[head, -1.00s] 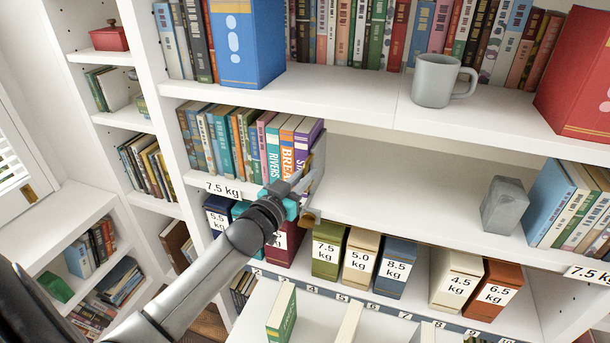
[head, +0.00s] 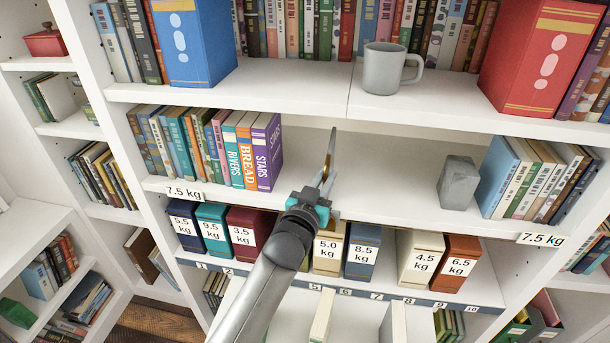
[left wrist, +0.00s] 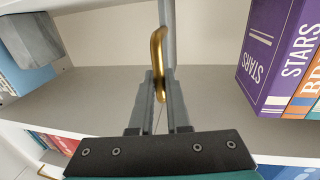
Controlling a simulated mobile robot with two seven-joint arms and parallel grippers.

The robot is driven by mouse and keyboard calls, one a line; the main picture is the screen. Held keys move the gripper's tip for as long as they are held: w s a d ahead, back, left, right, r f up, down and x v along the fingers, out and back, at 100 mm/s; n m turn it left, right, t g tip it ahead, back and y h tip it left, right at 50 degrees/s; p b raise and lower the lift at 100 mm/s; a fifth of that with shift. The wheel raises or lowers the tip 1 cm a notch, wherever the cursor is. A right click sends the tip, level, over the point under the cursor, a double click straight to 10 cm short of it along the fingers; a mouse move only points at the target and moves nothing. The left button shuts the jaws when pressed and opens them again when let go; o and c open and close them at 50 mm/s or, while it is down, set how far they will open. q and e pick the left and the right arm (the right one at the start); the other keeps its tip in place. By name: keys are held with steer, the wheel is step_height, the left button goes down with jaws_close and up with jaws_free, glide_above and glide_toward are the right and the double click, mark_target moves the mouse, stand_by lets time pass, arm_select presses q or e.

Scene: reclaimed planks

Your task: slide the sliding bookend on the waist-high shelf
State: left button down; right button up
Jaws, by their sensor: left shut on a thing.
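The sliding bookend (head: 333,145) is a thin upright grey plate on the waist-high shelf (head: 390,195), seen nearly edge-on in the head view. It stands apart from the purple book (head: 264,155) that ends the left row, with a gap of bare shelf between. My left gripper (head: 326,183) is shut on its gold handle. In the left wrist view the gripper fingers (left wrist: 158,88) close around the lower part of the handle (left wrist: 158,50), with the grey plate (left wrist: 168,25) behind it. My right gripper is not in view.
A grey stone block (head: 459,182) stands to the right on the same shelf, beside the right row of books (head: 525,180). Bare shelf lies between bookend and block. A grey mug (head: 385,70) stands on the shelf above; labelled boxes (head: 362,250) line the shelf below.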

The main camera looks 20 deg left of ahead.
arm_select(q)
steer(key=shift+w+d+f, duration=0.1)
steer(key=shift+d, duration=0.25)
steer(key=c, duration=0.9)
jaws_free()
steer(key=s, duration=1.5)
steer(key=shift+s+d, duration=0.15)
steer(key=shift+d, duration=0.1)
